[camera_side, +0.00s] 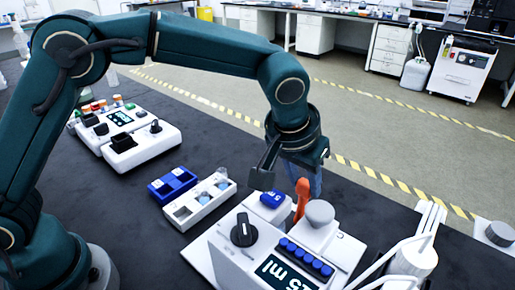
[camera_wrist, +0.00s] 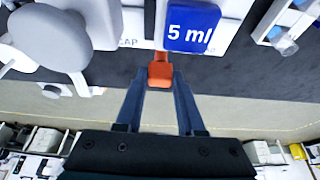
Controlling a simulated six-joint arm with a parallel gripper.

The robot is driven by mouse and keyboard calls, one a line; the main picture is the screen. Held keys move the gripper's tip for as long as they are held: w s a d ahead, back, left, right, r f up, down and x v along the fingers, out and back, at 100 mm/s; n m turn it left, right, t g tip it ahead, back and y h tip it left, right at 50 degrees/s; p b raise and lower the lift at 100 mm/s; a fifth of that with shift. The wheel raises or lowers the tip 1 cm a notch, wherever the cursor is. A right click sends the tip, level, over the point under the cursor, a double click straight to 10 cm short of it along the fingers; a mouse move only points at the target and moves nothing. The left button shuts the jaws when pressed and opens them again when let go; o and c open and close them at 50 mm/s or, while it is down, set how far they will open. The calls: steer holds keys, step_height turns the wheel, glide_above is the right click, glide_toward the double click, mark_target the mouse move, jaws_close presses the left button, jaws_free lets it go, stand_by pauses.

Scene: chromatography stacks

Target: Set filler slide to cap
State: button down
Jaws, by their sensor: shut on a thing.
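An orange handle (camera_side: 301,200), which I take to be the filler slide, stands at the back of the white device (camera_side: 222,262). My gripper (camera_side: 309,186) reaches down to it from above. In the wrist view the orange handle (camera_wrist: 160,77) sits between the tips of my two fingers, and my gripper (camera_wrist: 160,84) is shut on it. The word CAP (camera_wrist: 128,43) is printed on a white surface just left of the handle. A blue block marked "5 ml" (camera_wrist: 192,25) is just right of it. The slide's track is mostly hidden.
The device carries a black knob (camera_side: 243,230), a row of blue buttons (camera_side: 305,258) and a grey round cap (camera_side: 320,213). A white tray (camera_side: 182,212), a blue block (camera_side: 172,184) and another white device (camera_side: 140,148) stand to the left. Dark bench is clear between them.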

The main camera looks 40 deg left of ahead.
steer(key=d, duration=0.6)
steer(key=shift+d, duration=0.4)
steer(key=shift+r, duration=0.1)
steer(key=c, duration=0.5)
jaws_free()
steer(key=shift+d, duration=0.1)
steer(key=v, duration=0.5)
